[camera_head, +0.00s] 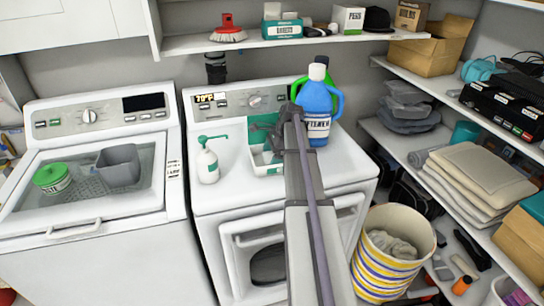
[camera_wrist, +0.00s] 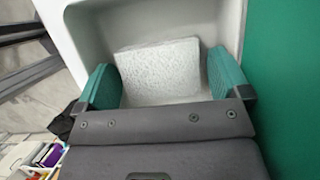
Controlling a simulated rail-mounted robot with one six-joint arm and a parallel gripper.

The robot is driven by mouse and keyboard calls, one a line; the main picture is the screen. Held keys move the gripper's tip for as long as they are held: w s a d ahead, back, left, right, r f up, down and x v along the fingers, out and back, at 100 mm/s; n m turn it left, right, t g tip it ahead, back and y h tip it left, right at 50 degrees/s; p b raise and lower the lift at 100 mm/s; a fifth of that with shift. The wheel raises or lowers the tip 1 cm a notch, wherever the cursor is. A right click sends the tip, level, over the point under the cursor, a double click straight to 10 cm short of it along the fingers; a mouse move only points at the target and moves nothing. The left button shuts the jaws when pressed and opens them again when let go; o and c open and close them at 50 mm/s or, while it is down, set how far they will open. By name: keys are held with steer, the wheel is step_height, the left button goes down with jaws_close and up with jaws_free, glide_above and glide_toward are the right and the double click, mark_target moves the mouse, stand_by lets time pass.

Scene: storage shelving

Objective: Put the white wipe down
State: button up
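The white wipe (camera_wrist: 157,68) is a pale, textured rectangle lying in a white container (camera_wrist: 225,12) in the wrist view. My gripper (camera_wrist: 165,82) is open, with one teal finger on each side of the wipe. A narrow gap shows at the right finger; the left finger overlaps the wipe's edge, so contact there is unclear. In the head view, the white and green container (camera_head: 262,168) stands on the right-hand machine (camera_head: 225,187). My arm crosses in front of it and hides part of it; the wipe cannot be made out there.
A white pump bottle (camera_head: 208,165) stands left of the container, and a blue jug (camera_head: 317,108) stands behind right. A shelf (camera_head: 190,43) hangs above. The left machine (camera_head: 105,215) holds a grey bin (camera_head: 118,165). A striped basket (camera_head: 385,275) stands at right.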

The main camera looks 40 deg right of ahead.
steer(key=p+v, duration=0.6)
steer(key=shift+a+r, duration=0.1)
steer(key=shift+r, duration=0.3)
steer(key=shift+s+d+f+b, duration=0.3)
steer(key=shift+d+f+b, duration=0.25)
steer(key=shift+d, duration=0.25)
steer(key=s+d, duration=0.1)
steer(key=d, duration=0.2)
steer(key=s+d, duration=0.1)
steer(key=d, duration=0.2)
steer(key=s+d, duration=0.2)
steer(key=d, duration=0.1)
steer(key=shift+s+d+f, duration=0.1)
steer(key=a+r+n+g+h+p, duration=0.15)
steer(key=a+n, duration=0.45)
steer(key=a, duration=0.9)
steer(key=a+r+n+h+p, duration=0.1)
steer(key=a+r+n+p, duration=0.3)
steer(key=a, duration=1)
steer(key=s+a+n+h+p, duration=0.1)
steer(key=s+a+n, duration=0.4)
steer(key=a, duration=0.4)
steer(key=s+a+n+p, duration=0.1)
steer(key=s+a+n, duration=0.4)
steer(key=a+n, duration=0.2)
steer(key=a, duration=0.2)
steer(key=shift+s+a+r+n+h, duration=0.25)
steer(key=shift+a+r+n+h, duration=0.05)
steer(key=shift+n+h, duration=0.1)
steer(key=shift+c, duration=0.3)
